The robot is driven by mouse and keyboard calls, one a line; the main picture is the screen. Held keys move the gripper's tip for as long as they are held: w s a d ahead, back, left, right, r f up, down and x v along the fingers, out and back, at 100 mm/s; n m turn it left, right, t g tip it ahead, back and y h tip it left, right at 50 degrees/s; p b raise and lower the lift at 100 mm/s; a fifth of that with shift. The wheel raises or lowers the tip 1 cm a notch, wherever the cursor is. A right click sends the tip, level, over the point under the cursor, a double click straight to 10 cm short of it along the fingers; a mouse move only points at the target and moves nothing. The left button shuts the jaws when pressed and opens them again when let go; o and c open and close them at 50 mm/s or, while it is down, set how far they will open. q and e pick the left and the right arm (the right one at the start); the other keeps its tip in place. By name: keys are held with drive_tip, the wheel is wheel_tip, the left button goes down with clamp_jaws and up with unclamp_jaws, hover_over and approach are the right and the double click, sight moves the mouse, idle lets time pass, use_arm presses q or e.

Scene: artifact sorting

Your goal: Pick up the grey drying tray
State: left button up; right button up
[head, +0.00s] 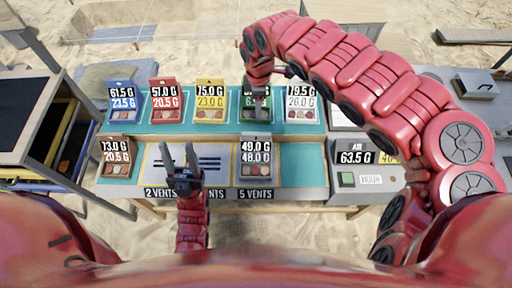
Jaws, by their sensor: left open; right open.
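A grey tray (255,181) with small round pieces in it stands on the lower level of the bench, above the "5 VENTS" label. Its cards read 49.0 G and 48.0 G. My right gripper (258,112) points down over the green tray (246,119) on the upper level, behind the grey tray, and hides part of the green tray. Its jaws are small here, but they look open; I cannot tell whether they touch it. My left gripper (180,156) is open and empty over the lower panel, left of the grey tray, fingers pointing away from me.
Blue (122,119), red (165,117), yellow (210,117) and tan-backed (302,118) trays stand along the upper level. A brown tray (117,171) is at the lower left. A scale (363,179) reading 63.5 G stands right. A dark shelf rack (50,115) is at left.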

drive_tip(key=b, duration=0.9)
hover_over(256, 134)
drive_tip(key=f, duration=0.9)
drive_tip(key=shift+d+f, duration=0.3)
drive_tip(key=shift+f, duration=0.1)
drive_tip(key=shift+s+f+p, duration=0.1)
drive_tip(key=shift+f+p, duration=0.4)
drive_tip(key=shift+f, duration=0.3)
drive_tip(key=f, duration=0.3)
drive_tip(key=f+p, duration=0.1)
drive_tip(key=shift+a+f, duration=0.35)
drive_tip(key=shift+d+f, duration=0.1)
drive_tip(key=shift+f, duration=0.45)
clamp_jaws()
